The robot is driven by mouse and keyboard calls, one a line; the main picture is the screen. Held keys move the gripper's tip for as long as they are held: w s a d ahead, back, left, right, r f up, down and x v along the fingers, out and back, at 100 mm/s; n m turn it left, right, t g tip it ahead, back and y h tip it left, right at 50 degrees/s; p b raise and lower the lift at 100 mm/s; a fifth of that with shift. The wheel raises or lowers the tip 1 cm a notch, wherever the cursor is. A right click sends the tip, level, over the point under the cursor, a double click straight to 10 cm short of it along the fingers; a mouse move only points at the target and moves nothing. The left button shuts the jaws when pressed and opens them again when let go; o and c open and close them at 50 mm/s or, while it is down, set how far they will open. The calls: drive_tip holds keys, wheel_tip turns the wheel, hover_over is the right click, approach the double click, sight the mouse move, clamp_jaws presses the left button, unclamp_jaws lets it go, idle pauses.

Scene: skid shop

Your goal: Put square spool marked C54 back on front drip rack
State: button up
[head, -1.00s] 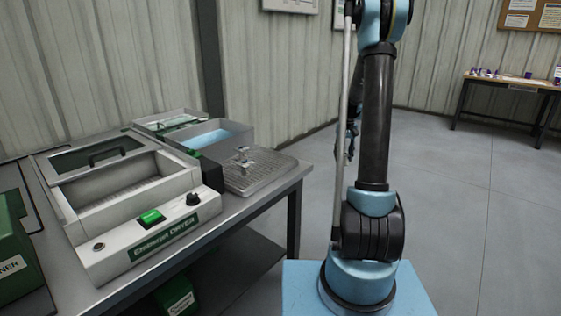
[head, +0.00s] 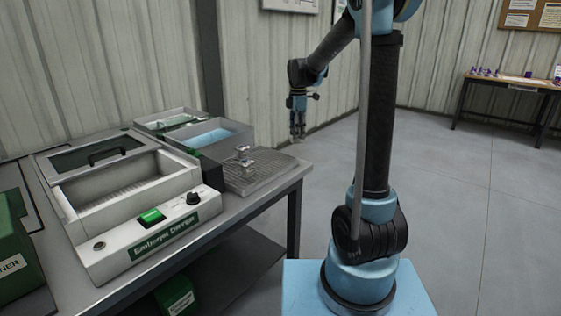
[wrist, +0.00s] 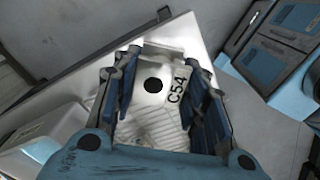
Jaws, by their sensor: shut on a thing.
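In the wrist view my gripper (wrist: 155,75) is shut on the spool marked C54 (wrist: 153,104), a pale metallic piece with a dark round hole and ribbed lower part. The C54 lettering faces the camera, on its right side. In the head view the held spool is too small to make out clearly. The drip rack (head: 272,178), a grey mesh tray, lies at the bench's right end. A small metallic piece (head: 244,158) stands on its left part.
A bath with blue liquid (head: 210,137) stands behind the rack. A white dryer (head: 130,215) with a green switch fills the bench (head: 215,232) to the left. A far table (head: 520,82) with small purple items stands at the right. Open floor lies between.

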drive_tip(key=s+a+r+n, duration=0.4)
drive_tip(key=s+a+n, duration=0.1)
drive_tip(key=a+n, duration=0.25)
drive_tip(key=f, duration=0.6)
drive_tip(key=d+f, duration=0.1)
drive_tip(key=f, duration=0.2)
drive_tip(key=shift+s+f, duration=0.15)
drive_tip(key=o, duration=1.3)
drive_tip(key=shift+f, duration=0.1)
